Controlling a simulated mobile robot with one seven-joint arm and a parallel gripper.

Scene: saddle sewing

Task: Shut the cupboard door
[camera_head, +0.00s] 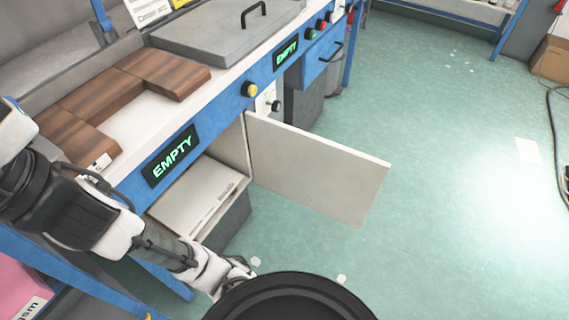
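The cupboard door (318,168) is a flat pale panel standing wide open. It is hinged at its left edge and swings out from the bench front over the green floor. The open cupboard (205,195) beside it shows a pale board or box inside, under a blue-framed bench. My arm reaches in from the left, and its white wrist links (212,272) are low in the picture, in front of the cupboard and left of the door. The end of the arm is hidden behind a black round shape at the bottom edge, so my gripper does not show.
Brown blocks (160,72) and a grey lidded box (225,35) sit on the bench top.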

